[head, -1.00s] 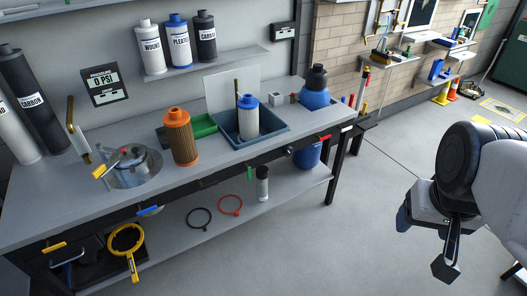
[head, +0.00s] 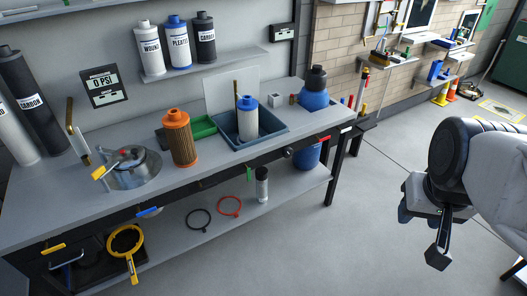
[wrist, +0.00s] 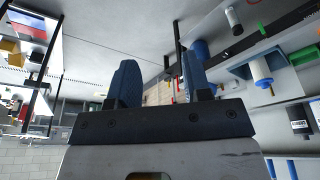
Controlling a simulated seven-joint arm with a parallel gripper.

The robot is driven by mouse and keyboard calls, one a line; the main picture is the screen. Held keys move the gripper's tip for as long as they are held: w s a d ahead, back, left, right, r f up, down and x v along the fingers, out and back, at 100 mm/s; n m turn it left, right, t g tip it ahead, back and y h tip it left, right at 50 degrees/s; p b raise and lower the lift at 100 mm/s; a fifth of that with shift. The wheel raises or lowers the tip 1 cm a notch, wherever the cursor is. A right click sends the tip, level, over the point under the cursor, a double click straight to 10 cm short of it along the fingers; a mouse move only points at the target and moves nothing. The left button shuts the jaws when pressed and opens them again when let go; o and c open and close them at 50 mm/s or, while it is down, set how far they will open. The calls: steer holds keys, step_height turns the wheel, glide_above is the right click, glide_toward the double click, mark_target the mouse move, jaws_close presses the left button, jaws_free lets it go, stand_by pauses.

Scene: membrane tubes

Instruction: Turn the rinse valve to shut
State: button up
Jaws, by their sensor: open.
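My gripper (head: 421,236) hangs over the open floor at the right in the head view, well clear of the bench. Its two blue fingers stand apart with nothing between them in the wrist view (wrist: 159,75). Several coloured valve-like handles show on the bench: a yellow one (head: 104,171) by the steel housing, a blue one (head: 149,211) and a green one (head: 249,173) on the front edge, and a yellow one (head: 53,248) at lower left. I cannot tell which is the rinse valve; no label for it is readable.
A yellow strap wrench (head: 128,243) hangs low in front. The floor (head: 350,240) between bench and gripper is clear.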

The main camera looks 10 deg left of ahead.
steer(key=w+a+f+n+t, duration=0.1)
steer(key=w+a+f+t, duration=0.15)
steer(key=w, duration=0.85)
steer(key=w+a+f+n+t, duration=0.1)
steer(key=w+a+f+t, duration=0.2)
steer(key=w, duration=0.8)
steer(key=w+a+f+n+t+y, duration=0.1)
steer(key=w+a+f+y, duration=0.1)
steer(key=w+a+f, duration=0.5)
steer(key=w+a+f+n+t+y, duration=0.1)
steer(key=w+a+f+n, duration=0.15)
steer(key=w+a, duration=0.4)
steer(key=w+a+f+n+t+y, duration=0.1)
steer(key=w+a+f+y, duration=0.1)
steer(key=w+a+f, duration=0.35)
steer(key=w+a+f+n+t+y, duration=0.1)
steer(key=w+a+f+y, duration=0.15)
steer(key=a+f, duration=0.55)
steer(key=n+y, duration=0.2)
steer(key=y, duration=0.4)
glide_toward(249, 176)
steer(key=x, duration=0.3)
steer(key=shift+s+d+m+h, duration=0.1)
steer(key=shift+s+m+h, duration=0.05)
steer(key=shift+m+h, duration=0.1)
steer(key=shift+x, duration=3.9)
